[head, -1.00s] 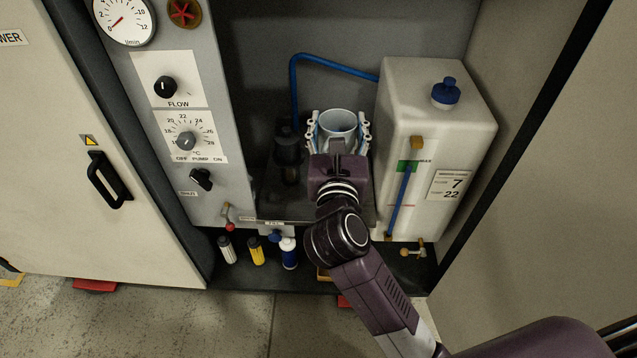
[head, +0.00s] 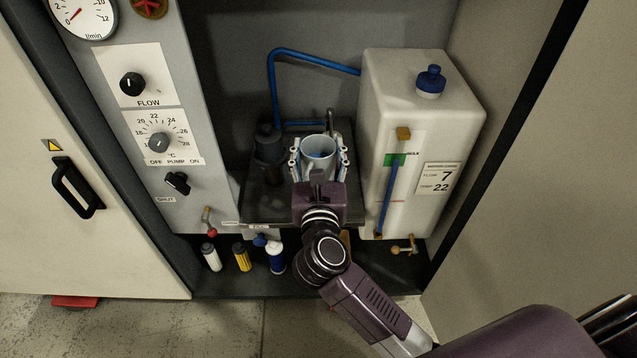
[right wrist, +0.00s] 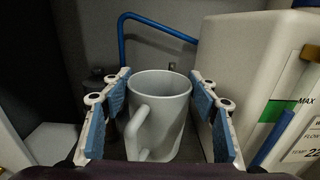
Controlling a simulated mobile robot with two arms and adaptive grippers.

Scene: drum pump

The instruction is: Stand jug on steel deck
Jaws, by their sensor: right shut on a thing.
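A pale grey-white jug (head: 318,146) with an open top stands upright inside the cabinet. It also shows in the right wrist view (right wrist: 165,105), its handle toward the camera. My right gripper (head: 318,162) is shut on the jug, with one finger on each side. Its blue-padded fingers flank the jug in the right wrist view (right wrist: 160,88). The dark steel deck (head: 256,202) lies below the jug. The jug's base is hidden by my gripper, so I cannot tell whether it touches the deck. My left gripper is out of view.
A white tank (head: 433,120) with a blue cap stands close right of the jug. A dark pump (head: 268,150) stands left. A blue hose (head: 290,52) and metal spout (head: 330,118) are behind. Several small bottles (head: 242,257) stand below the deck's front edge.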

